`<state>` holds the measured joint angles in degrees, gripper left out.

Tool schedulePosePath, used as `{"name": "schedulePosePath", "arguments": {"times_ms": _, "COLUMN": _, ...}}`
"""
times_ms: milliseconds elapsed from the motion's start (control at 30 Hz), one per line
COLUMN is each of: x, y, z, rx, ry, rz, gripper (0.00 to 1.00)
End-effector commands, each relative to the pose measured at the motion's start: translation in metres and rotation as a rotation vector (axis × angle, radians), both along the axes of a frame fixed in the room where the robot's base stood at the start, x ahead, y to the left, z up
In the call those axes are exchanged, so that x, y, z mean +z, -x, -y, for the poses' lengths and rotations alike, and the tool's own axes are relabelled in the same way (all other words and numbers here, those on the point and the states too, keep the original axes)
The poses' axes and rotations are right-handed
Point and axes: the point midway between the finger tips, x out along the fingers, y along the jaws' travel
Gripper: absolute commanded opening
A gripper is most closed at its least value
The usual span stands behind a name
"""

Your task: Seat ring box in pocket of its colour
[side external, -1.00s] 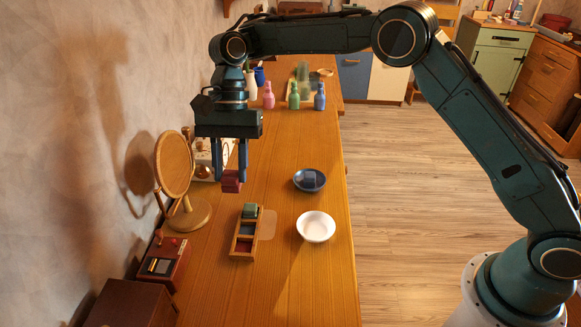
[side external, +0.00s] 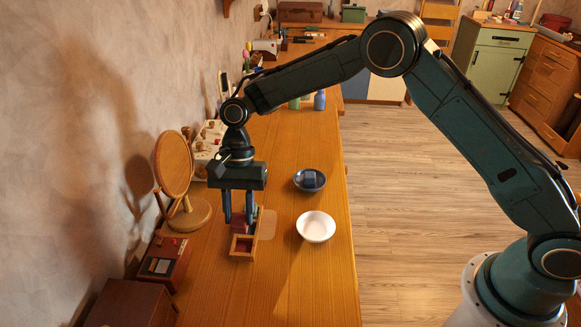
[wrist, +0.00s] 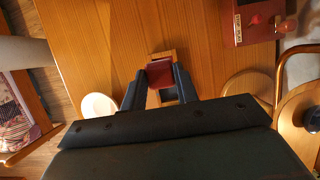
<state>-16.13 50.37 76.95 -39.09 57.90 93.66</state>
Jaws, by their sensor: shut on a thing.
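My gripper (side external: 239,222) points down and is shut on a dark red ring box (side external: 238,226). The box also shows between the fingertips in the wrist view (wrist: 160,72). It is at the wooden pocket tray (side external: 233,254), over or just behind the near pocket, which has a dark red floor (side external: 243,246). I cannot tell how high the box is above the tray. The box and fingers hide the middle pocket and most of the far pocket. A blue ring box (side external: 309,177) lies in the dark blue bowl (side external: 300,187).
A white bowl (side external: 316,227) stands right of the tray. A red box with a dark top (side external: 165,260) and a brown chest (side external: 130,304) stand near left. The table's front middle is clear.

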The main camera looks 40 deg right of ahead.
Motion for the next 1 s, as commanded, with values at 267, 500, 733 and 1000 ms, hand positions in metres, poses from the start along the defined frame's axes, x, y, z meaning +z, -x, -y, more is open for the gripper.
{"name": "schedulePosePath", "arguments": {"times_ms": 267, "x": -0.027, "y": 0.0, "z": 0.0, "rx": 0.001, "ry": -0.001, "rz": 0.001, "gripper": 0.08}}
{"name": "schedulePosePath", "arguments": {"times_ms": 500, "x": -0.03, "y": 0.0, "z": 0.0, "rx": 0.0, "ry": 0.0, "rz": 0.0, "gripper": 0.08}}
{"name": "schedulePosePath", "arguments": {"times_ms": 733, "x": -0.054, "y": 0.001, "z": 0.0, "rx": 0.001, "ry": 0.001, "rz": -0.002, "gripper": 0.08}}
{"name": "schedulePosePath", "arguments": {"times_ms": 1000, "x": -0.071, "y": 0.0, "z": 0.0, "rx": 0.001, "ry": 0.0, "rz": 0.0, "gripper": 0.08}}
